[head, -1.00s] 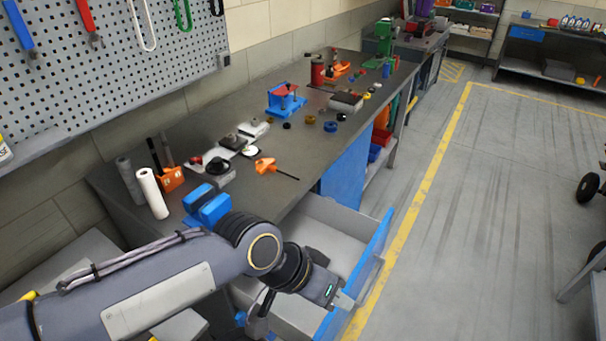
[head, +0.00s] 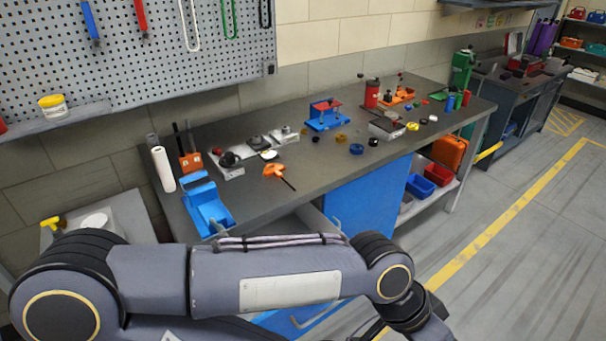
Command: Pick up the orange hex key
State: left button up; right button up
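The orange hex key (head: 273,171) lies on the dark workbench (head: 258,205), left of its middle and close to the front edge. It has an orange handle and a thin dark rod that points toward the lower right. Nothing touches it. My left arm comes in from the left and stretches across the lower part of the view, in front of and below the bench. Its wrist runs out at the bottom edge, so the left gripper is out of the picture. My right gripper does not show either.
A blue vise-like block (head: 208,208) stands at the bench's near left corner. A white roll (head: 163,169) and an orange holder (head: 191,162) are behind it. A blue fixture (head: 327,116) stands farther along. An open drawer is mostly hidden behind my arm.

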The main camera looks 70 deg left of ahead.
aim_at(278, 169)
jog(key=i+u, duration=0.75)
jog(key=i, duration=0.15)
jog(key=i+l+u, duration=0.2)
jog(key=i+u, duration=0.15)
jog(key=i+j+u, duration=0.1)
jog(key=i+u, duration=0.75)
jog(key=i+l+u, duration=0.1)
jog(key=i+u, duration=0.2)
jog(key=u, duration=0.15)
jog(key=i+l+u, duration=0.25)
jog(key=u, duration=0.15)
jog(key=i+u, duration=0.35)
jog(key=i+l+u, duration=0.4)
jog(key=i+u, duration=0.25)
jog(key=k, duration=0.05)
